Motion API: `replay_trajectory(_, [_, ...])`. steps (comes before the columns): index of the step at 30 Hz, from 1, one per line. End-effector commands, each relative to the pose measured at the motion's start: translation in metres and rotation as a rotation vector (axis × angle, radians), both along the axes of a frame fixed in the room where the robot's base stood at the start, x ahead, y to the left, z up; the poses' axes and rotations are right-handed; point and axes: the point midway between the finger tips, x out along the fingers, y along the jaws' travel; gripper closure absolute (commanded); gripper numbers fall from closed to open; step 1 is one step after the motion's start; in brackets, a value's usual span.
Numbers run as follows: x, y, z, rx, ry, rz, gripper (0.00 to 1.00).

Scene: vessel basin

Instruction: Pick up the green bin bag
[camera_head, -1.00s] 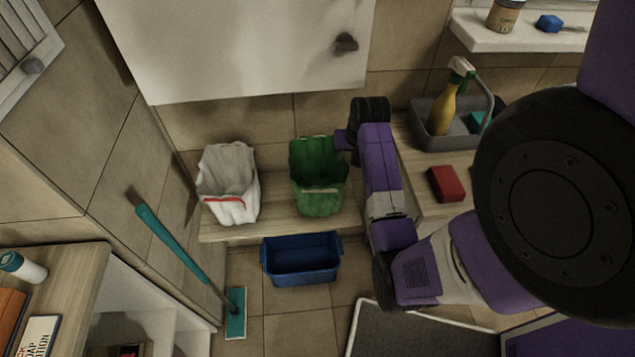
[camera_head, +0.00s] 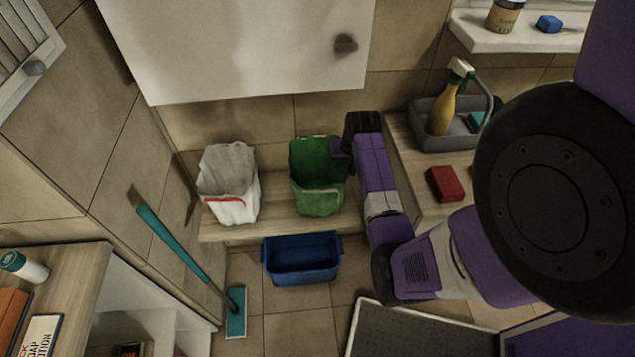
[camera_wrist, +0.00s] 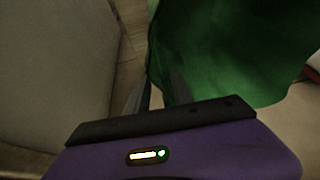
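The green bin bag (camera_head: 318,180) stands upright and open-topped on the wooden ledge (camera_head: 270,222). My gripper (camera_head: 338,153) is at the bag's upper right rim in the head view, overlapping it. In the wrist view the bag (camera_wrist: 225,50) fills the upper right. The two dark fingers of my gripper (camera_wrist: 157,95) are spread apart there, with the bag's edge showing between them. One finger is in front of the green material. I cannot tell whether the fingers touch the bag.
A white bag (camera_head: 228,185) with a red strip stands left of the green one. A blue tub (camera_head: 302,262) is below the ledge. A grey caddy (camera_head: 450,137) with a yellow spray bottle (camera_head: 443,105) and a red block (camera_head: 446,184) are right of my arm. A white cabinet (camera_head: 235,50) hangs above.

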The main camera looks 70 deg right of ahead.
Motion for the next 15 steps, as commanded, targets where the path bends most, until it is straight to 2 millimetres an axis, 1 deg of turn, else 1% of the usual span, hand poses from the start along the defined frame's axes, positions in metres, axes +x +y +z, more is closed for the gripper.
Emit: replay_trajectory(15, [-0.0004,0.0001,-0.0038,0.001,0.000,0.000,0.72])
